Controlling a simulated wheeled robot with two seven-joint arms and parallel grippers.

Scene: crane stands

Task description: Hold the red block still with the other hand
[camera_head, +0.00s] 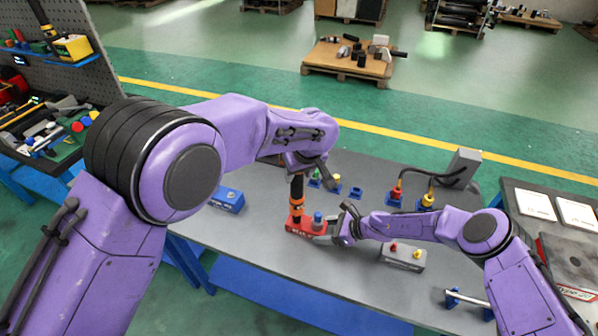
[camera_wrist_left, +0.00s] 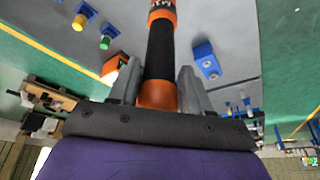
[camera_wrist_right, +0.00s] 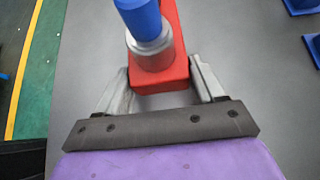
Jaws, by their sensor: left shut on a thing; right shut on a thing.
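The red block (camera_head: 303,228) lies on the grey table (camera_head: 260,245) near its middle. My right gripper (camera_head: 333,232) is shut on the block's near end; the right wrist view shows its fingers on either side of the red block (camera_wrist_right: 178,75). A silver piece with a blue top (camera_wrist_right: 145,35) stands upright on the block. My left gripper (camera_wrist_left: 158,90) is shut on a black and orange tool (camera_head: 297,190), held upright above the block. The tool's lower end is at the block's far end; I cannot tell whether it touches.
A blue box (camera_head: 228,200) lies left of the block. Small blue holders with coloured pieces (camera_head: 356,193) stand behind it. A grey box with cables (camera_head: 461,168) stands at the back right.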

